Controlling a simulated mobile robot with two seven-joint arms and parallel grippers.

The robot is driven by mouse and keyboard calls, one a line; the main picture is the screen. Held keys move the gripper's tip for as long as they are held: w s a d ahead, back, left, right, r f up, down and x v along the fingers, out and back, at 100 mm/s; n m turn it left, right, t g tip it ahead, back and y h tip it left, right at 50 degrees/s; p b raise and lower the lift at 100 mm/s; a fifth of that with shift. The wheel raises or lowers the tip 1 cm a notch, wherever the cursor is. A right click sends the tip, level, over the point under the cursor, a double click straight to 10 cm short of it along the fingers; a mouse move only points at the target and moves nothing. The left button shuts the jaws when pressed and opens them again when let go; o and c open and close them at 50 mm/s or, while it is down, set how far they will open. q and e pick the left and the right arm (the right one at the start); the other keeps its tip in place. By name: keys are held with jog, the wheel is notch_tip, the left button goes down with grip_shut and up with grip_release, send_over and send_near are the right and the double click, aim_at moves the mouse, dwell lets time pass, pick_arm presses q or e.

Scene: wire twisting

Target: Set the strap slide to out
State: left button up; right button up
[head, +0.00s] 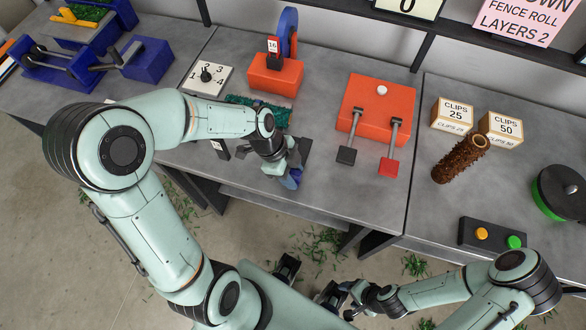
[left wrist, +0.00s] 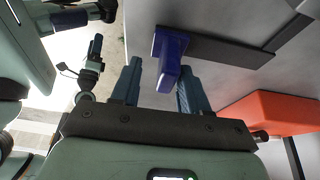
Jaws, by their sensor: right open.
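The strap slide shows in the left wrist view as a dark blue upright handle (left wrist: 172,58) on a flat dark rail (left wrist: 225,50). In the head view the dark rail (head: 305,149) lies near the table's front edge, and my left gripper mostly hides the handle. My left gripper (left wrist: 160,88) is open, with one finger on each side of the handle; I cannot tell whether they touch it. In the head view my left gripper (head: 287,176) hangs over the table's front edge. My right gripper (head: 338,296) is open and empty, low in front of the table.
A red block with a blue wheel (head: 275,75) stands behind the slide, by a numbered dial (head: 207,77) and green turf (head: 262,104). A red box with two levers (head: 374,108) stands to the right. Further right are clip boxes (head: 453,114), a brown roll (head: 460,160) and a button panel (head: 492,236).

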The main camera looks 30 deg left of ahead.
pick_arm(q)
jog(key=shift+w, duration=0.1)
jog(key=shift+a+r, duration=0.1)
jog(key=shift+r, duration=0.05)
jog(key=p+v, duration=0.1)
jog(key=v, duration=1.2)
